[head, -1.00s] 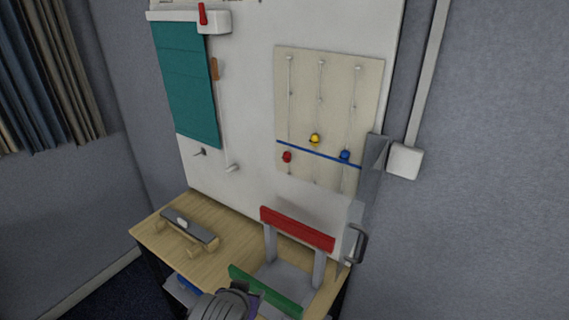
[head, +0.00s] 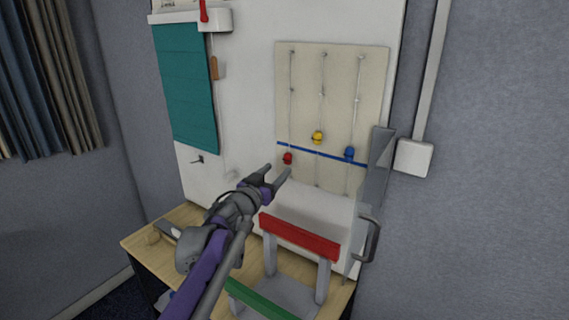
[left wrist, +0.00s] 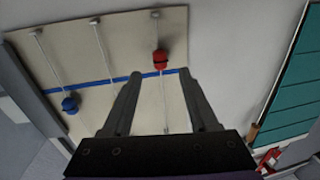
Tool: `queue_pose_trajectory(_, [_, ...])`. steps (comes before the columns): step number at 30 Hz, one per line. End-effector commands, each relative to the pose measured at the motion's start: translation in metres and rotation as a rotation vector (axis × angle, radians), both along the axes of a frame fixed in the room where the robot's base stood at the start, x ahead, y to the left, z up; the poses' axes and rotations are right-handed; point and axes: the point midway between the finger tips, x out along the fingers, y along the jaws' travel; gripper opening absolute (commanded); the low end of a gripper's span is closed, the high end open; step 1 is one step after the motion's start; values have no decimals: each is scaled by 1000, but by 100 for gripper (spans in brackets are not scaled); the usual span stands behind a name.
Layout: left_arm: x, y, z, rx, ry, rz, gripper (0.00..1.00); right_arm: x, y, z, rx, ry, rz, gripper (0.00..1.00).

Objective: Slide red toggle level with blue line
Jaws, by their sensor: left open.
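The red toggle (head: 287,158) sits on the left cord of the pale board (head: 305,75), just below the blue line (head: 318,153). The left wrist view shows the board turned over, with the red toggle (left wrist: 160,60) on the upper side of the blue line (left wrist: 97,83). My left gripper (head: 277,171) is open and empty, just below the red toggle. In the left wrist view its fingertips (left wrist: 160,75) straddle the toggle's cord and the toggle is just past them, not between them. My right gripper is not in view.
A yellow toggle (head: 317,138) and a blue toggle (head: 349,154) sit on the neighbouring cords. A grey panel with a handle (head: 368,240) stands at the right. A frame with a red bar (head: 299,236) stands below the board. A teal blind (head: 184,90) hangs at left.

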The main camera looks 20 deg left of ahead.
Motion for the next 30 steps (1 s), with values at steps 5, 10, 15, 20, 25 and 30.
queue_pose_trajectory(5, [34,-4,1,0,0,-1,60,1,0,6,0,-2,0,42])
queue_pose_trajectory(10, [53,-6,1,-1,0,0,60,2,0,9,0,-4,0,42])
queue_pose_trajectory(15, [61,-7,0,0,1,1,60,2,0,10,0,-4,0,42])
queue_pose_trajectory(20, [61,-7,0,0,1,1,60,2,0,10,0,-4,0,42])
queue_pose_trajectory(25, [61,-7,0,0,1,1,45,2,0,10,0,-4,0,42])
queue_pose_trajectory(30, [61,-7,0,0,1,1,15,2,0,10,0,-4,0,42])
